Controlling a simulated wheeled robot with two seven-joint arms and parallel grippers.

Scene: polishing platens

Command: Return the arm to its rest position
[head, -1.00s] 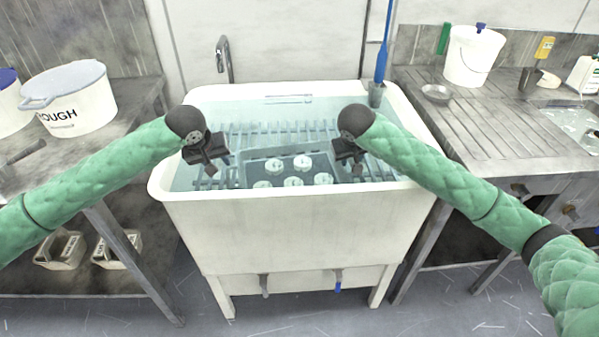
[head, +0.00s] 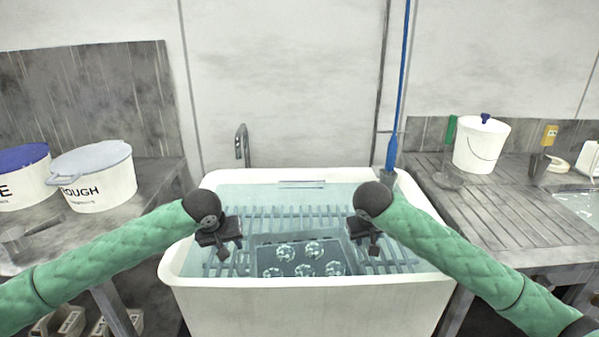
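My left gripper (head: 222,250) hangs over the left part of the water-filled white sink (head: 310,308). My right gripper (head: 374,248) hangs over its right part. Both point downward, and I cannot make out the gaps between their fingers. Between them a dark tray (head: 298,241) with several round pale pieces (head: 305,270) sits in the water on a slatted rack (head: 290,218). Both grippers are close to the tray's sides in the picture, but I see nothing clearly held; whether they touch it cannot be told.
A tub marked ROUGH (head: 103,182) and a blue-lidded tub (head: 22,180) stand on the left bench. A tap (head: 242,142) rises behind the sink. A blue-handled tool (head: 398,95) stands at its back right corner. A white bucket (head: 480,146) is on the right bench.

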